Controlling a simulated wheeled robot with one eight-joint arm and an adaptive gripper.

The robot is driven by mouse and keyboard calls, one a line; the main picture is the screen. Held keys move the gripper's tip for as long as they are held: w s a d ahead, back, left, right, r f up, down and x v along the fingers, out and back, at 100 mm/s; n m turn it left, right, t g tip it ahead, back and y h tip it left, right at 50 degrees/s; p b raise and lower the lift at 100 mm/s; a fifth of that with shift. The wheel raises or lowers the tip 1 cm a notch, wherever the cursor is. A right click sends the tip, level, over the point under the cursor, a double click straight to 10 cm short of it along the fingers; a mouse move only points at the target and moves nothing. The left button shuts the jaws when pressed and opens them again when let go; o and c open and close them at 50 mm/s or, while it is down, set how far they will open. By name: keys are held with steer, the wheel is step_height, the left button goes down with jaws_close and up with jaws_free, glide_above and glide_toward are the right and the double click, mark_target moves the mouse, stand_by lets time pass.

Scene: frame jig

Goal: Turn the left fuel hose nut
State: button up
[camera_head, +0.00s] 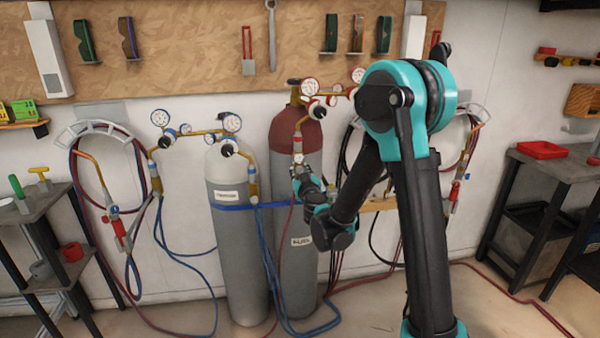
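The fuel cylinder (285,165) has a maroon top and a grey body and stands against the wall. The outlet fitting (298,158), where the left fuel hose nut appears to be, is at the regulator's lower end. My gripper (299,174) is just below this fitting, in front of the cylinder. Its fingers are small and dark, so I cannot tell whether they touch the nut or are open or shut. A thin red hose (288,225) runs down beside my gripper.
A grey cylinder (236,250) with blue-rimmed gauges stands to the left, behind a blue strap (232,207). Hoses and torches hang on both sides. Side tables (30,212) stand left and right. My arm hides the right-hand regulator's lower part. Hoses lie on the floor.

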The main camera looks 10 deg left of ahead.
jaws_close()
steer(key=shift+m, duration=0.3)
steer(key=m, duration=0.4)
steer(key=shift+d+m, duration=0.1)
steer(key=shift+m, duration=0.2)
steer(key=m, duration=0.4)
steer(key=shift+m, duration=0.3)
steer(key=m, duration=1)
steer(key=shift+d+f+m, duration=0.1)
steer(key=shift+m, duration=0.2)
